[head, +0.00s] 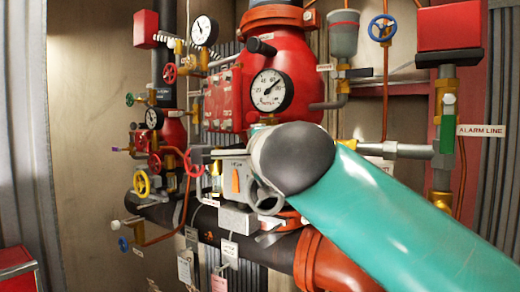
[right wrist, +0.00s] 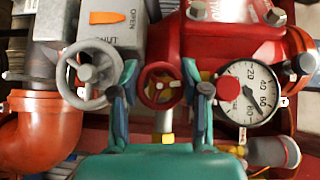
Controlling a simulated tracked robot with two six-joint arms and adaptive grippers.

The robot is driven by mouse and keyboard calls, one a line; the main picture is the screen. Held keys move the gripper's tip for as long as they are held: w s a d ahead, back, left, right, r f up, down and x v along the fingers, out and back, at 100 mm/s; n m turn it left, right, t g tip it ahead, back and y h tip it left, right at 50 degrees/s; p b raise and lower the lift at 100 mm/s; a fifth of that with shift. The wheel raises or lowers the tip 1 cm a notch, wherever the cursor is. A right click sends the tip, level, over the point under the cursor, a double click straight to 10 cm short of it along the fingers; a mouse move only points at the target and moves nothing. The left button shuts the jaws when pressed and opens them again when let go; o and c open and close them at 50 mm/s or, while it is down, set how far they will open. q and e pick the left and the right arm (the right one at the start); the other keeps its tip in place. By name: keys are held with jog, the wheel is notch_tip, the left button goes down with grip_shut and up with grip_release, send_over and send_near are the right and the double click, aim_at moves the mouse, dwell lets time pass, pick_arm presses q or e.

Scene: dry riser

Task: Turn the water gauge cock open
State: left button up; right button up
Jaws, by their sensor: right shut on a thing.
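My left gripper is in neither view.
A grey handwheel (right wrist: 89,76) and its box with an orange pointer (right wrist: 107,17) stand close to the left finger. A red knob (right wrist: 228,87) is right of the fingers. Several coloured handwheels, such as a yellow one (head: 142,184), crowd the head view's left.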

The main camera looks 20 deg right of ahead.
jog(key=shift+w+a+f, duration=0.1)
jog(key=shift+f, duration=0.15)
jog(key=o, duration=1.2)
jog(key=shift+c, duration=0.2)
jog(key=shift+r, duration=0.45)
jog(key=shift+s, duration=0.2)
jog(key=s+a, duration=0.1)
jog(key=s, duration=0.6)
jog(key=shift+s+f, duration=0.2)
jog(key=shift+s, duration=0.05)
